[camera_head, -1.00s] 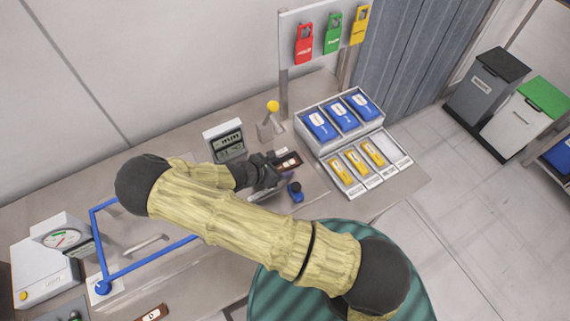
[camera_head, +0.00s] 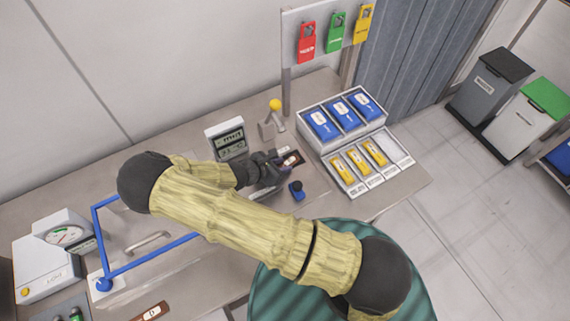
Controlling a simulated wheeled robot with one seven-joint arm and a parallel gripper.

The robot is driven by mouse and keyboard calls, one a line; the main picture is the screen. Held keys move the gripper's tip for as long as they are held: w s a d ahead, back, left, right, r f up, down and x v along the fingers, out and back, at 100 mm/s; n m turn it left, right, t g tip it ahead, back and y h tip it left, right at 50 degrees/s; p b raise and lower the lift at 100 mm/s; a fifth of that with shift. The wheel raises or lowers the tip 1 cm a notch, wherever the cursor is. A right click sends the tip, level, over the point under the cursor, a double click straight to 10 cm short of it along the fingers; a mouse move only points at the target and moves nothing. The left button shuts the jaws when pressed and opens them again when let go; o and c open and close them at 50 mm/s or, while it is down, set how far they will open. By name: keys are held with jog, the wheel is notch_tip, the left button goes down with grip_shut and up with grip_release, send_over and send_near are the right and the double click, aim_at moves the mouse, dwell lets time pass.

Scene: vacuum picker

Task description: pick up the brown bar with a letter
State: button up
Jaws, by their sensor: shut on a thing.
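A dark brown bar (camera_head: 293,159) with a pale label sits at the tip of my gripper (camera_head: 279,167), near the middle of the picture. My gripper is shut on this bar; its dark fingers hide the bar's left part. The bar looks slightly tilted, and I cannot tell whether it is clear of the surface beneath. The mark on its label is too small to read. Another brown bar (camera_head: 152,312) with a white label lies on the table at the bottom edge, well away from my gripper.
A blue-capped item (camera_head: 296,190) stands just below my gripper. A digital display (camera_head: 226,140) stands behind it. At right, a tray (camera_head: 399,151) holds yellow bars and blue packs, with one empty slot. A blue frame (camera_head: 150,259) and dial scale (camera_head: 62,233) are at left.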

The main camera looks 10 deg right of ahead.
jog(key=shift+r+b, duration=1.3)
jog(key=shift+r, duration=3.7)
